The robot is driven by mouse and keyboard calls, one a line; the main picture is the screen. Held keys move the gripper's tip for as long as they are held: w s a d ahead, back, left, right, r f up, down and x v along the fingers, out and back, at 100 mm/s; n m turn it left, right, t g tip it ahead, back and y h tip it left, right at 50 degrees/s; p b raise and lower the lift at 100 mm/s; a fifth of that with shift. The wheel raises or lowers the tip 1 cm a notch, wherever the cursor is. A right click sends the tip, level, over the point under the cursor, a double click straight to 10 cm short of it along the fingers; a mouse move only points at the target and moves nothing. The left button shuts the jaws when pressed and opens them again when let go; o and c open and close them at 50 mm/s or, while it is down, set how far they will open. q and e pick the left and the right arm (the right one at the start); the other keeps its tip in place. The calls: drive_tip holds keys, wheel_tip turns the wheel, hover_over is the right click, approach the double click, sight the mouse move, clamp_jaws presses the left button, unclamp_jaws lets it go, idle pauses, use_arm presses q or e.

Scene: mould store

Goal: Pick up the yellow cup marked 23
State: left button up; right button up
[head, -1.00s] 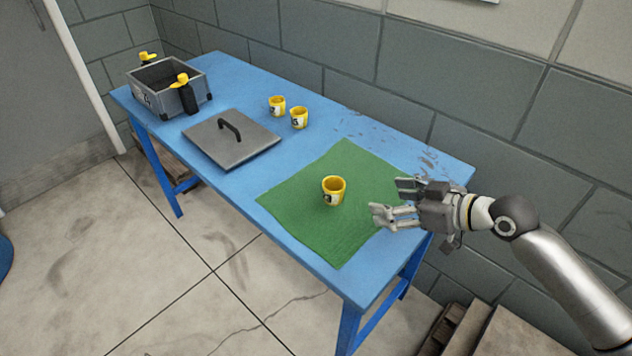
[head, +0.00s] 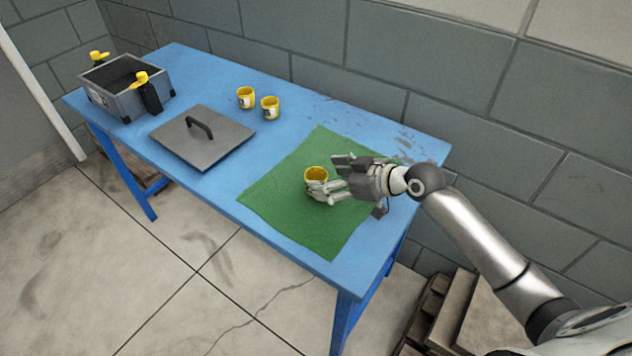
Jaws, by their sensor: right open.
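A yellow cup (head: 316,173) stands upright on the green mat (head: 290,219). My right gripper (head: 326,173) is open at this cup, with its fingers partly in front of the cup's lower right side. I cannot tell whether the fingers touch it, and any marking on the cup is hidden. Two more yellow cups, a left one (head: 245,98) and a right one (head: 270,108), stand together near the back edge of the blue table (head: 350,103). They carry white labels with dark marks too small to read. My left gripper is not in view.
A grey lid (head: 190,150) with a dark handle lies left of the mat. A block wall runs close behind the table.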

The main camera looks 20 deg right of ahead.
drive_tip(key=shift+x, duration=1.35)
drive_tip(key=shift+d, duration=0.1)
drive_tip(key=c, duration=1.1)
